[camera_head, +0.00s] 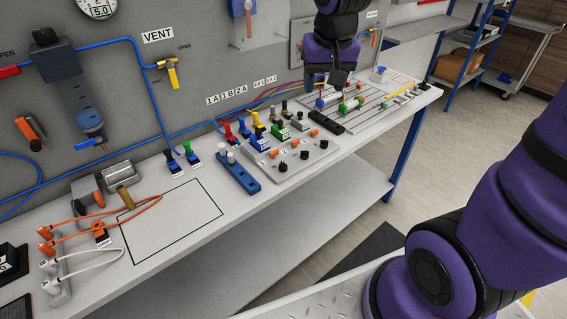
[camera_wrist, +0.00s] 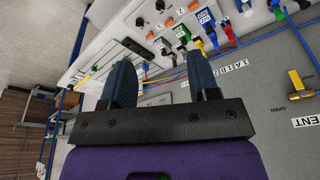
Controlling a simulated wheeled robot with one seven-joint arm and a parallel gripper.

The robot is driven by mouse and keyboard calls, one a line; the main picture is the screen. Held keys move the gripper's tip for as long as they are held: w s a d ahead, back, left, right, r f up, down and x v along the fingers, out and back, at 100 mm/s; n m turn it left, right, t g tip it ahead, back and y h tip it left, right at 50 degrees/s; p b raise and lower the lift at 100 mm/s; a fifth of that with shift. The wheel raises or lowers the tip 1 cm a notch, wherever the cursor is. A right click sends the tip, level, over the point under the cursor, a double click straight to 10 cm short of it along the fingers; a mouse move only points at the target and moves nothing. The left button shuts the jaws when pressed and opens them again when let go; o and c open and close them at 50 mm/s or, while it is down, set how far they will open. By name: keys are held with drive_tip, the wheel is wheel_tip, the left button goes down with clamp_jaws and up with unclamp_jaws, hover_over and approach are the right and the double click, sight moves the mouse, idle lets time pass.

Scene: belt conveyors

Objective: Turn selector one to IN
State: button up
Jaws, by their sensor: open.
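Three small black knobs stand in a row along the front of a light grey control panel (camera_head: 262,178): a left knob (camera_head: 282,167), a middle knob (camera_head: 305,155) and a right knob (camera_head: 323,144). Their labels are too small to read, so I cannot tell which is selector one or where it points. Black knobs also show at the top of the wrist view (camera_wrist: 140,22). My gripper (camera_head: 335,88) is beyond the panel's right end, above the tray of coloured parts. In the wrist view my gripper (camera_wrist: 162,72) has its two dark fingers apart with nothing between them.
Orange switches (camera_head: 286,144) and several coloured connectors (camera_head: 245,130) stand close behind the knobs. A blue block (camera_head: 238,172) lies left of the panel. A tray with coloured clamps (camera_head: 360,102) lies right. The outlined rectangle (camera_head: 170,220) on the bench is mostly clear.

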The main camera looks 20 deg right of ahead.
drive_tip(key=w+a+f+m+g, duration=0.1)
drive_tip(key=w+a+f, duration=0.1)
drive_tip(key=w+f, duration=0.6)
drive_tip(key=m+g+y, duration=0.1)
drive_tip(key=g, duration=0.1)
approach(283, 163)
drive_tip(key=shift+t, duration=0.3)
wheel_tip(283, 163, down, 10)
drive_tip(key=shift+s+a+r, duration=0.1)
drive_tip(key=shift+s+a, duration=0.05)
drive_tip(key=c, duration=0.9)
